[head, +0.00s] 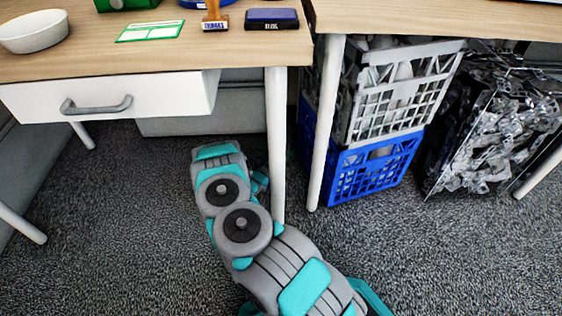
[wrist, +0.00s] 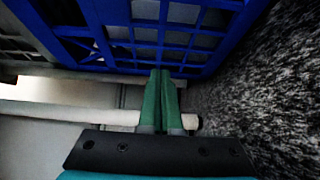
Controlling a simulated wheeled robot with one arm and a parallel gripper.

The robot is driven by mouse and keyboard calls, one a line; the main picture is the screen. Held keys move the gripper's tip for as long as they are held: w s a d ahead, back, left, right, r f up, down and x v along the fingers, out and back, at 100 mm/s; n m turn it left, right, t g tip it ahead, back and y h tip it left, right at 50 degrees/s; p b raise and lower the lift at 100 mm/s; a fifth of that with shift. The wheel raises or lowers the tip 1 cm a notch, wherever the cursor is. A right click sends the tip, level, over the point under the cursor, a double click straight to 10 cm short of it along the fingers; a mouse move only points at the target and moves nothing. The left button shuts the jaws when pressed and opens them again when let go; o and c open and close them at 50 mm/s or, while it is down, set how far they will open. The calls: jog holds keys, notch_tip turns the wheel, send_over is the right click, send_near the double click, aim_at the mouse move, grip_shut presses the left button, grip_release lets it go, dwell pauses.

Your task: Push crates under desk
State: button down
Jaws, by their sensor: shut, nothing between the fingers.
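A grey crate (head: 389,97) is stacked on a blue crate (head: 373,168) under the right desk (head: 430,16), behind its white front leg. My arm reaches down to the carpet by the right leg of the left desk (head: 140,40). In the head view the gripper is mostly hidden behind my arm and the desk leg. In the wrist view my gripper (wrist: 161,75) is shut and empty, with green fingers together. Their tips are at the lower edge of the blue crate (wrist: 160,35), near or touching it; I cannot tell which.
A bin of crumpled grey material (head: 495,125) stands right of the crates. White desk legs (head: 326,125) and (head: 277,140) stand close to my arm. A drawer (head: 110,97) hangs under the left desk. The carpet (head: 420,250) in front is clear.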

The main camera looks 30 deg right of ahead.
aim_at(306, 146)
jog(key=shift+s+d, duration=0.25)
jog(key=shift+d, duration=0.45)
jog(key=shift+s+d, duration=0.3)
jog(key=shift+d, duration=0.45)
jog(key=shift+s+d, duration=0.25)
jog(key=shift+d, duration=0.45)
